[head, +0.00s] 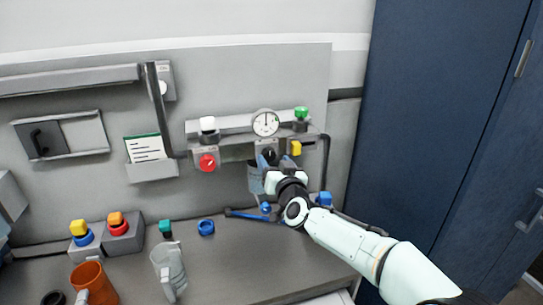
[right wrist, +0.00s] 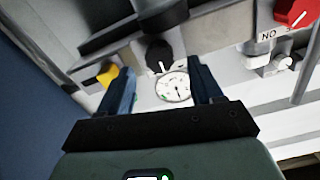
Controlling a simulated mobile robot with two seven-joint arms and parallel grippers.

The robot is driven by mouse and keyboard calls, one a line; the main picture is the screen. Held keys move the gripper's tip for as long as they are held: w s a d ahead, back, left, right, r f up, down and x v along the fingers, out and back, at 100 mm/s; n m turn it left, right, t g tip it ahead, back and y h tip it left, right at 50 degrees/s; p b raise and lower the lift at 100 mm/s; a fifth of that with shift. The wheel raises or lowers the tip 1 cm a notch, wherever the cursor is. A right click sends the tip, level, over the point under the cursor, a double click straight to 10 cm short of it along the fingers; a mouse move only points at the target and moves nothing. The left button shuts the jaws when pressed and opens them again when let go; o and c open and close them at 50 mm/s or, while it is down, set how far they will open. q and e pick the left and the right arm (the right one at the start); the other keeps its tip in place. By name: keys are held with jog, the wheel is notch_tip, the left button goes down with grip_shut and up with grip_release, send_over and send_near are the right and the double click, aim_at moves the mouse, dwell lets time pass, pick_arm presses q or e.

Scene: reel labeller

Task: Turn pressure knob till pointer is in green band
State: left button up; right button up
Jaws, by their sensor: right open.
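The pressure gauge (head: 265,123) is a round white dial on the wall panel. Its dark pointer stands roughly upright in the head view; the green band is too small to make out. The black pressure knob (head: 269,156) sits just below the gauge. In the right wrist view the knob (right wrist: 159,54) has a pale mark and the gauge (right wrist: 172,88) appears upside down. My right gripper (head: 270,163) is open at the knob. Its blue fingers (right wrist: 163,84) stand apart on either side of the knob's line, with no visible grip. My left gripper is not in view.
A red knob (head: 207,162) is left of the pressure knob; a yellow part (head: 296,148) is right. A green-topped fitting (head: 301,113) stands above. Cups, including an orange mug (head: 92,283), and a blue ring (head: 206,227) are on the bench. A dark blue cabinet (head: 440,110) bounds the right.

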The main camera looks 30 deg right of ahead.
aim_at(269, 155)
jog(key=shift+p+x, duration=0.3)
jog(key=shift+x, duration=1.2)
jog(key=c, duration=1.1)
jog(key=shift+o, duration=0.2)
jog(key=shift+m, duration=0.4)
jog(key=shift+f+m+b, duration=0.1)
jog(key=shift+m+b, duration=0.6)
jog(key=shift+m, duration=0.3)
jog(key=m+b, duration=0.1)
jog(key=m, duration=0.2)
jog(key=shift+m, duration=0.3)
jog(key=m+b, duration=0.2)
jog(key=m, duration=0.4)
jog(key=shift+b, duration=0.3)
